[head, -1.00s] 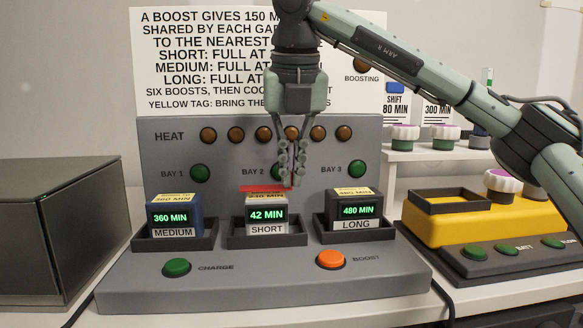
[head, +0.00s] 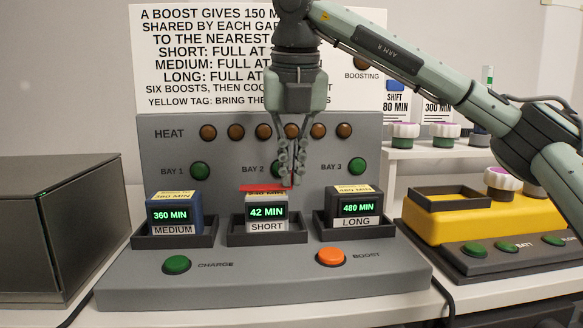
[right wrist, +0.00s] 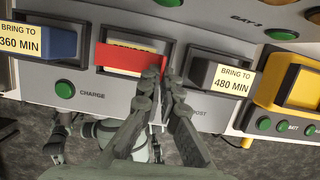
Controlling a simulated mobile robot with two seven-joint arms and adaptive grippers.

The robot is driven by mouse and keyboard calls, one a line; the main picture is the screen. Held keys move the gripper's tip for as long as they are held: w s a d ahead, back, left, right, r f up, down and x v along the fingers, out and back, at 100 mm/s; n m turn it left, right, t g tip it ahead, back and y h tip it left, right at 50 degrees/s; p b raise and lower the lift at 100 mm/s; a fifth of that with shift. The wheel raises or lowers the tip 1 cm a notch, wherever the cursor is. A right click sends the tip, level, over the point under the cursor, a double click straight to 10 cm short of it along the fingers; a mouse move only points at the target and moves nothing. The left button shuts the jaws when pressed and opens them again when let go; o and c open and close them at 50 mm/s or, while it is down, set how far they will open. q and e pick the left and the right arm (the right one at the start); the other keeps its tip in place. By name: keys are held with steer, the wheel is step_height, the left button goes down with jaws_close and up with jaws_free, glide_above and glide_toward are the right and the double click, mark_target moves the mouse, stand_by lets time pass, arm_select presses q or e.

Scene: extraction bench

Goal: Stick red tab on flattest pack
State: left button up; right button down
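The red tab (head: 262,188) lies flat across the top of the SHORT pack (head: 266,213), whose display reads 42 MIN. The tab partly covers that pack's top label. In the right wrist view the red tab (right wrist: 125,58) runs to my fingertips at its right end. My right gripper (head: 291,183) points down, its fingers closed at the tab's right end. The MEDIUM pack (head: 173,214) reads 360 MIN and the LONG pack (head: 355,210) reads 480 MIN. Each pack sits in its own bay. My left gripper does not show in the head view.
The grey charger has a green CHARGE button (head: 177,264) and an orange BOOST button (head: 331,257). A dark box (head: 80,230) stands at left. A yellow unit (head: 470,225) with an empty tray is at right. A rule sign (head: 200,60) stands behind.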

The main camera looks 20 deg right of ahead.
steer(key=shift+f+b, duration=0.35)
steer(key=shift+f, duration=0.2)
stand_by(0.9)
steer(key=c, duration=2.2)
jaws_free()
steer(key=o, duration=0.6)
steer(key=shift+c, duration=0.2)
steer(key=shift+r, duration=0.1)
steer(key=v, duration=1.2)
